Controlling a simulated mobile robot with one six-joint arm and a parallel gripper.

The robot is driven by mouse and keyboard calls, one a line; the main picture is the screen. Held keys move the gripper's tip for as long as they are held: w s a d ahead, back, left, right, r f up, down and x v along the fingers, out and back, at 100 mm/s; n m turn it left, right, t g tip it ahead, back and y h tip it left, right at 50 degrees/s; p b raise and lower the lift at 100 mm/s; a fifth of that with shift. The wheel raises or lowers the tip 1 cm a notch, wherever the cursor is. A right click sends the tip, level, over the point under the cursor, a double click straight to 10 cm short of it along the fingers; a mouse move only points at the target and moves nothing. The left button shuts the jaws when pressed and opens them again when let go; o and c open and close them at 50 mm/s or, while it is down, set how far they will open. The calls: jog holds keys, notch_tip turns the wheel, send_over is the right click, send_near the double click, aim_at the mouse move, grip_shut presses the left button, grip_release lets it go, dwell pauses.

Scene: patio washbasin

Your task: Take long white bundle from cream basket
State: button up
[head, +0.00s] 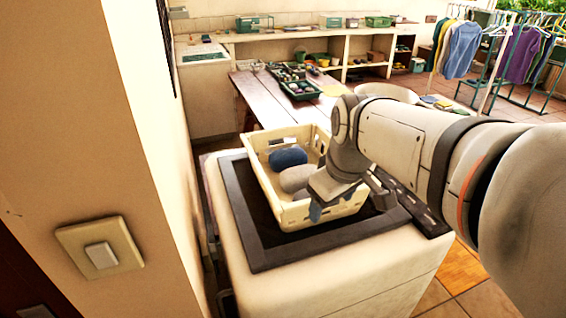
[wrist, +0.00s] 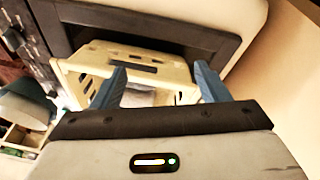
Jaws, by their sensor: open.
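The cream basket (head: 265,185) stands on a pale cabinet-like unit. Inside it lies a pale grey-white rounded bundle (head: 296,178), partly hidden by my gripper and wrist. My gripper (head: 326,205) is over the front right part of the basket, to the right of and nearer than this bundle. In the wrist view, the two blue fingers of my gripper (wrist: 158,72) are spread apart with nothing clearly held between them. The basket (wrist: 75,72) shows beyond and between them. A pale area inside the basket there cannot be told apart as bundle or floor.
A dark blue bundle (head: 288,157) lies behind the pale one in the basket. A dark frame (head: 245,235) surrounds the basket on the unit top. A wall with a switch (head: 100,250) rises close on the left. A wooden table (head: 262,95) with trays stands behind.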

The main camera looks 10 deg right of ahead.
aim_at(303, 172)
jog(key=shift+o, duration=0.4)
jog(key=w+f+n+b, duration=0.1)
jog(key=w+n, duration=0.1)
jog(key=w, duration=0.2)
jog(key=w+f+n+b, duration=0.1)
jog(key=w+n+b, duration=0.1)
jog(key=w, duration=0.3)
jog(key=w+f+n+b, duration=0.1)
jog(key=w+n+b, duration=0.1)
jog(key=w+n, duration=0.1)
jog(key=shift+w+d+n, duration=0.1)
jog(key=shift+w+n, duration=0.3)
jog(key=shift+w, duration=0.35)
jog(key=w+f+n+b, duration=0.1)
jog(key=w+n, duration=0.1)
jog(key=w, duration=0.1)
jog(key=w+f+n+b, duration=0.1)
jog(key=w+n, duration=0.1)
jog(key=w, duration=0.1)
jog(key=w+f+n+b, duration=0.1)
jog(key=w+n, duration=0.1)
jog(key=w, duration=0.2)
jog(key=shift+d+f+n+g+b, duration=0.1)
jog(key=shift+d+n+g+b, duration=0.1)
jog(key=shift+n+g+b, duration=0.1)
jog(key=shift+w+f, duration=0.1)
jog(key=shift+f, duration=0.2)
jog(key=x, duration=0.7)
jog(key=shift+w+a+r, duration=0.1)
jog(key=shift+a, duration=0.2)
